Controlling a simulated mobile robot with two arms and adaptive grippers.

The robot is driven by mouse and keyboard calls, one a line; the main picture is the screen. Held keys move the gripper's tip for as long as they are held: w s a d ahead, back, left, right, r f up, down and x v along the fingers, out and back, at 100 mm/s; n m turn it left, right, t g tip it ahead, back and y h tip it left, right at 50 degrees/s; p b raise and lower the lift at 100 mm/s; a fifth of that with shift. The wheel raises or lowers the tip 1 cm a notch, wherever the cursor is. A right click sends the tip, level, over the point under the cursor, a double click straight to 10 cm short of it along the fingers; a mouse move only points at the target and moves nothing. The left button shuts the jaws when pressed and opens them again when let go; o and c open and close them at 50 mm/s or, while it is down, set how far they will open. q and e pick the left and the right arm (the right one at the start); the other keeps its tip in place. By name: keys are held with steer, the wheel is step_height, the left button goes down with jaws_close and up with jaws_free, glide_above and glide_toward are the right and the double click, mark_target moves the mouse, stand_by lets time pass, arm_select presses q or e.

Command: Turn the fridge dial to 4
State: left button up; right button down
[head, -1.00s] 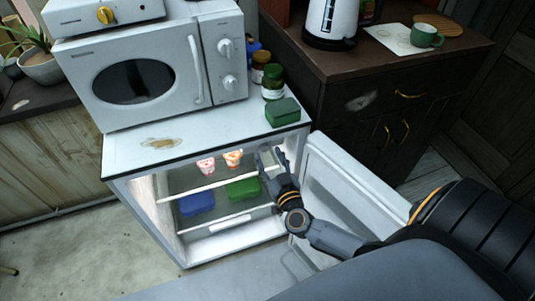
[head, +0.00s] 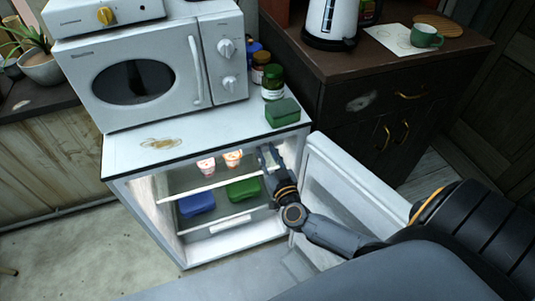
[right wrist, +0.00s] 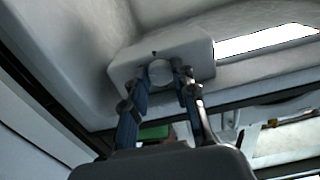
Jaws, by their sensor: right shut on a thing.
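The small white fridge (head: 125,160) stands open, its door (head: 340,172) swung to the right. The round fridge dial (right wrist: 160,73) sits on a pale housing (right wrist: 201,58) on the fridge's inner ceiling, with a small dark mark above it in the right wrist view. My right gripper (head: 268,155) reaches inside at the upper right; in the wrist view (right wrist: 161,79) its two fingers are shut on the dial from both sides. The dial is hidden in the head view, and no numbers are readable. My left gripper is not in view.
Inside the fridge, two cups (head: 206,167) stand on the upper shelf, with a blue box (head: 196,204) and a green box (head: 243,189) below. A microwave (head: 140,75), jars and a green box (head: 283,112) stand on top. A lit strip (right wrist: 268,42) is beside the dial housing.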

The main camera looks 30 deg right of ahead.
steer(key=shift+m, duration=0.4)
steer(key=shift+m+p, duration=0.55)
steer(key=shift+m, duration=0.35)
steer(key=m, duration=0.2)
steer(key=shift+m, duration=0.4)
steer(key=m, duration=0.2)
steer(key=shift+m, duration=2.2)
steer(key=c, duration=1.1)
jaws_free()
steer(key=shift+o, duration=0.2)
